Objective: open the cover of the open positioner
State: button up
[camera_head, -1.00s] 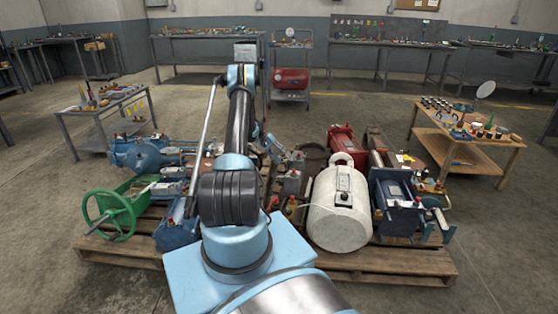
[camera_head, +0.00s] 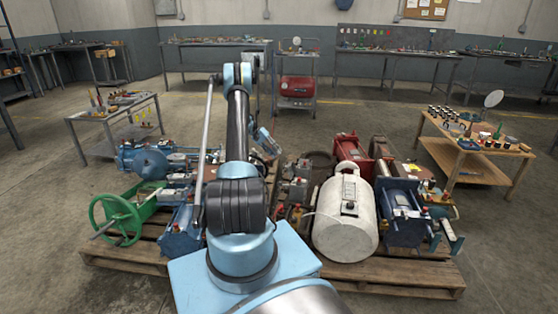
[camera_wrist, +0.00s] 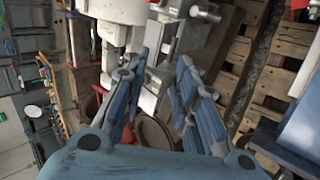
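My gripper (camera_wrist: 162,62) is open in the wrist view, with two blue jointed fingers spread apart and nothing between them. Just past the fingertips is a light grey metal device (camera_wrist: 188,36) with brackets, and a white rounded body (camera_wrist: 118,10) beside it; contact cannot be told. I cannot tell for sure which device is the open positioner, and no cover can be made out. In the head view my blue gripper (camera_head: 267,143) is partly behind my arm, near small grey box-like devices (camera_head: 297,180) on the pallet.
A large white cylinder (camera_head: 345,222) and a blue machine (camera_head: 403,212) stand right on the wooden pallet (camera_head: 405,276). A red machine (camera_head: 352,153) stands behind. A green handwheel (camera_head: 115,220) is at the left.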

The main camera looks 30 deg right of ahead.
jog(key=shift+w+a+r, duration=0.25)
jog(key=shift+w+r, duration=0.05)
jog(key=shift+r, duration=0.15)
